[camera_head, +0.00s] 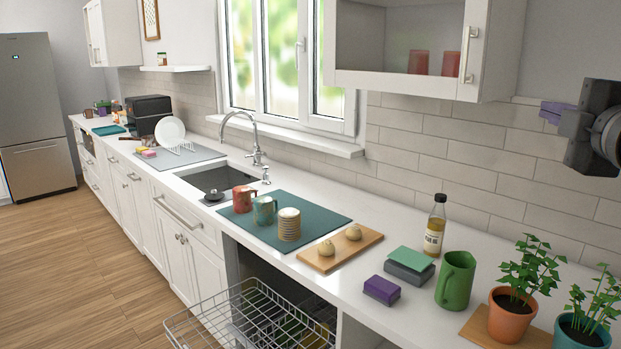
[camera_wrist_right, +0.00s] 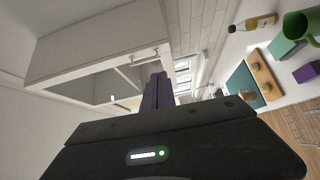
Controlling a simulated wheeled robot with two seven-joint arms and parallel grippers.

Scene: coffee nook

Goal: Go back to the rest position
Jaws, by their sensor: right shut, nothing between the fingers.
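My right gripper (camera_head: 554,111) is at the upper right of the head view, raised in front of the tiled wall and well above the counter. Its purple-grey fingers also show in the right wrist view (camera_wrist_right: 158,88), pressed together with nothing between them. They point toward the wall cabinet (camera_wrist_right: 105,55), apart from it. My left gripper is in neither view.
Below the right gripper, the counter holds a green mug (camera_head: 456,281), a bottle (camera_head: 434,228), potted plants (camera_head: 513,316) and a wooden board (camera_head: 340,250) with two buns. The wall cabinet (camera_head: 415,50) hangs left of the gripper. An extended dishwasher rack (camera_head: 255,318) juts out below.

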